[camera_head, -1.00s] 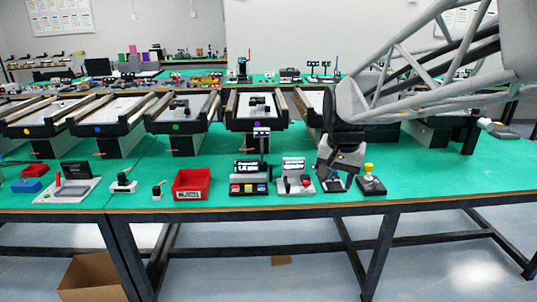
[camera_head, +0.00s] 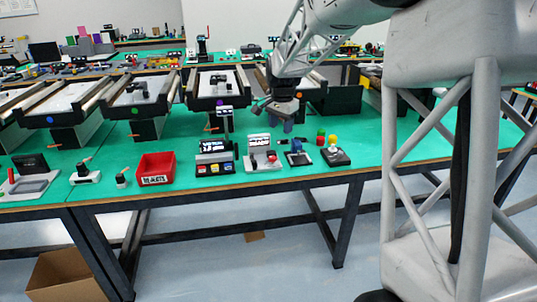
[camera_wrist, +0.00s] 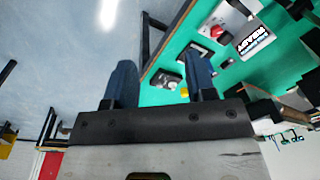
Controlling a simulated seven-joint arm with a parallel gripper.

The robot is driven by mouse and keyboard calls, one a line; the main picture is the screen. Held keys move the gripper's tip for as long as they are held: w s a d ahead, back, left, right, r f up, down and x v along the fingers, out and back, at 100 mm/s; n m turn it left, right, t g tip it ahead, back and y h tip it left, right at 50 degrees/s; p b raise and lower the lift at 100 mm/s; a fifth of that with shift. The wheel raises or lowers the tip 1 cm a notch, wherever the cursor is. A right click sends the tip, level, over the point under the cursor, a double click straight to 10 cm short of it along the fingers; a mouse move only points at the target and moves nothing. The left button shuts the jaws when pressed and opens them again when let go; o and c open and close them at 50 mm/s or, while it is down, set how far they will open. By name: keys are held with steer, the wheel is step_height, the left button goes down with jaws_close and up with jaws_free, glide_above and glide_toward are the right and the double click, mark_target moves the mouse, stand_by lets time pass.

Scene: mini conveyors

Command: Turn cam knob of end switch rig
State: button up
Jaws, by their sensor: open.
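I cannot tell for sure which small device is the end switch rig. One candidate is a small black unit with a blue part (camera_head: 298,156) near the table's front edge. To its right is a dark base with a yellow knob (camera_head: 334,141). My gripper (camera_head: 281,125) is in the air above and behind the small black unit, touching neither device. In the wrist view my gripper (camera_wrist: 162,78) shows two dark blue fingers, wide apart with nothing held. A dark unit (camera_wrist: 166,81) shows beyond the gap between them, and another black unit (camera_wrist: 194,53) lies farther up.
A white panel unit with a red button (camera_head: 262,158) and a black display with coloured buttons (camera_head: 214,158) stand left of the devices. A red bin (camera_head: 155,168) is farther left. Mini conveyors (camera_head: 140,95) line the back.

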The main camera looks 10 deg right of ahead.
steer(key=w+d+f+m, duration=0.1)
steer(key=w+f+m, duration=0.1)
steer(key=w+f, duration=0.35)
steer(key=w+f+m, duration=0.1)
steer(key=w+f, duration=0.2)
steer(key=w, duration=0.5)
steer(key=m+g, duration=0.1)
steer(key=m, duration=0.2)
glide_above(272, 157)
step_height(272, 157, down, 11)
steer(key=shift+s+f, duration=0.15)
steer(key=shift+f, duration=0.05)
steer(key=shift+f, duration=0.1)
steer(key=shift+f, duration=3.8)
steer(key=c, duration=0.7)
steer(key=shift+o, duration=0.2)
